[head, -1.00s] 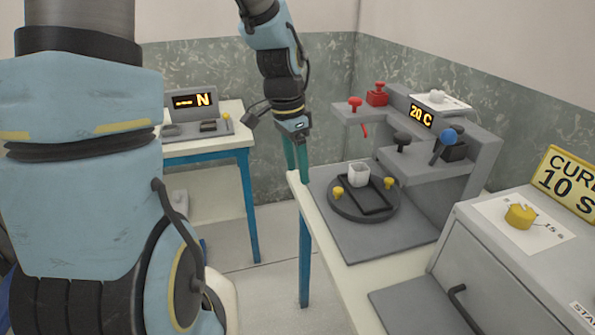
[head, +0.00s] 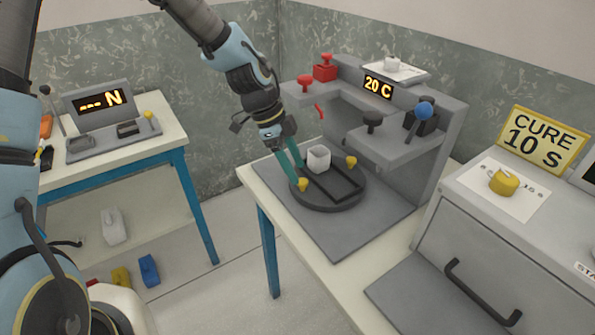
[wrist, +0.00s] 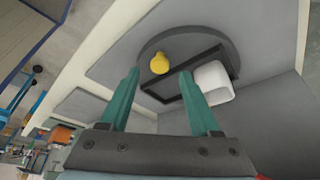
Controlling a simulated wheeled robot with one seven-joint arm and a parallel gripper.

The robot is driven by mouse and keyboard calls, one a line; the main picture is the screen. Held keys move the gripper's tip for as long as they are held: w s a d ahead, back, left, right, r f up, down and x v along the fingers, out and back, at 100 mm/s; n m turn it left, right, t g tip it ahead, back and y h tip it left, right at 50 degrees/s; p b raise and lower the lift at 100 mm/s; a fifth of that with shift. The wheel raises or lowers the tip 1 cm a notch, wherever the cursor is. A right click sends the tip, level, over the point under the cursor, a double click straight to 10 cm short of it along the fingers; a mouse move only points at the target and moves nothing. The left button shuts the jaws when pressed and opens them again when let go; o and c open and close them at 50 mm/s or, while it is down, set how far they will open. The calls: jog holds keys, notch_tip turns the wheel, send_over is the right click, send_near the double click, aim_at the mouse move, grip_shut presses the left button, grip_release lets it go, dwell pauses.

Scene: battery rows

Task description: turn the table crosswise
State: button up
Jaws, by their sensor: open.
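The round dark turntable (head: 335,201) lies on a grey base plate. It carries a black rectangular frame (head: 345,183), a small white cup (head: 318,158) and two yellow knobs, a near-left one (head: 302,184) and a right one (head: 351,161). My gripper (head: 298,174) is open, its teal fingers pointing down at the near-left knob. In the wrist view, that knob (wrist: 159,64) shows in line with the gap between the fingertips (wrist: 160,74), with nothing gripped. The white cup (wrist: 213,83) is close beside the right finger there. Whether the fingers touch anything cannot be told.
A grey press frame with red knobs (head: 325,68), a blue-tipped lever (head: 424,110) and a "20 C" display stands behind the turntable. A drawer cabinet (head: 465,250) with a cure sign is at right. Another table (head: 120,170) stands left, across open floor.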

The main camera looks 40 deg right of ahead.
aim_at(302, 181)
jog(key=shift+x, duration=1.6)
jog(key=shift+r, duration=0.1)
grip_shut()
